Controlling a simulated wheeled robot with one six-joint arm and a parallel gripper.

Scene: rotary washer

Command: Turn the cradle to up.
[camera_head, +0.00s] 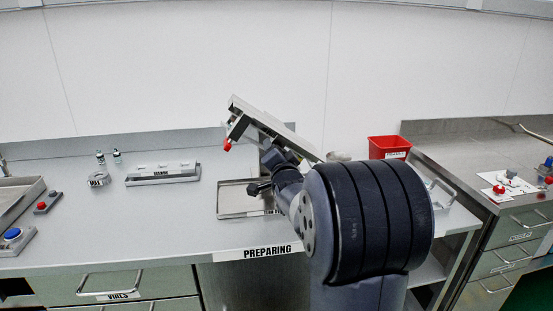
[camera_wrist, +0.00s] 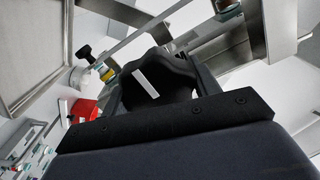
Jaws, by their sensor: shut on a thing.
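The cradle appears to be the tilted metal frame (camera_head: 270,122) above the preparing counter in the head view. It slopes down from upper left to lower right, and a red tip (camera_head: 227,145) hangs at its left end. My gripper (camera_head: 272,160) is just below the frame, partly hidden by my own arm. In the wrist view, my gripper (camera_wrist: 158,66) is shut on a black knob (camera_wrist: 170,78) with a white stripe. Metal framework (camera_wrist: 235,40) shows behind it. How the knob joins the cradle is hidden.
A metal tray (camera_head: 232,212) lies on the counter below the frame. A long metal holder (camera_head: 163,178) stands to the left. A red bin (camera_head: 388,146) is at the right, also in the wrist view (camera_wrist: 84,110). The counter's left front (camera_head: 130,225) is clear.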

